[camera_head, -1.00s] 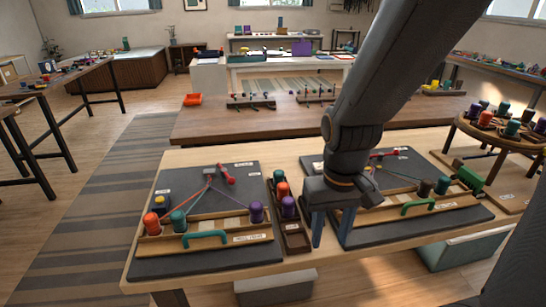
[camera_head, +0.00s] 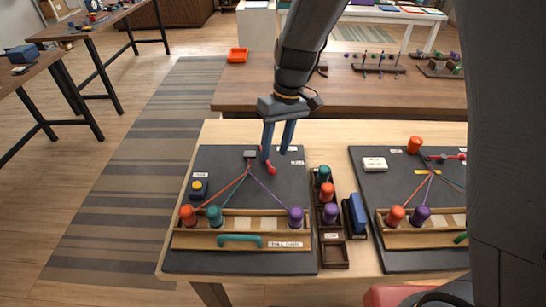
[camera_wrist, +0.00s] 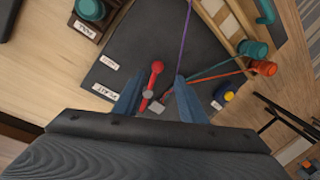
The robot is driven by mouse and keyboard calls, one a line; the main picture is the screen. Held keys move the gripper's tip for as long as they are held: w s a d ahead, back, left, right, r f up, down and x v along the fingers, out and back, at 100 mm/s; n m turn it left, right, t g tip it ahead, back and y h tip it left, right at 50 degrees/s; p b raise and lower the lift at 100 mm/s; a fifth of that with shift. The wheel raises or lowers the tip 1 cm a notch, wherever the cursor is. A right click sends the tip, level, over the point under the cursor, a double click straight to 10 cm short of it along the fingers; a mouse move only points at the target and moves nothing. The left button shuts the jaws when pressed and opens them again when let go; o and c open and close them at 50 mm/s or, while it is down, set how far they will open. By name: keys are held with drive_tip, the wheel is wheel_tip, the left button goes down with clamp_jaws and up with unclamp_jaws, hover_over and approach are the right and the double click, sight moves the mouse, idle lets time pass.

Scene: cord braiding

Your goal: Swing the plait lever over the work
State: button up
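The red plait lever (camera_head: 271,168) stands at the back of the left dark board (camera_head: 215,165), beside a small grey clamp (camera_head: 250,154) where the cords meet. Red, teal and purple cords fan from there to bobbins: orange (camera_head: 188,215), teal (camera_head: 214,215) and purple (camera_head: 295,217). My gripper (camera_head: 277,153) points down over the lever, fingers apart.
A small label reading PLAIT (camera_wrist: 105,92) lies beside the lever. A bobbin rack (camera_head: 333,250) and a blue block (camera_head: 355,215) stand to the right, then a second board (camera_head: 400,165) with its own cords. A yellow button box (camera_head: 197,187) sits at the left board's edge.

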sight(273, 168)
drive_tip(key=shift+s+a+f+p, duration=0.15)
drive_tip(key=shift+f+p, duration=0.15)
drive_tip(key=shift+f, duration=1.25)
drive_tip(key=shift+s+a+f+p, duration=0.15)
drive_tip(key=shift+f+p, duration=0.15)
drive_tip(key=shift+f, duration=1.25)
clamp_jaws()
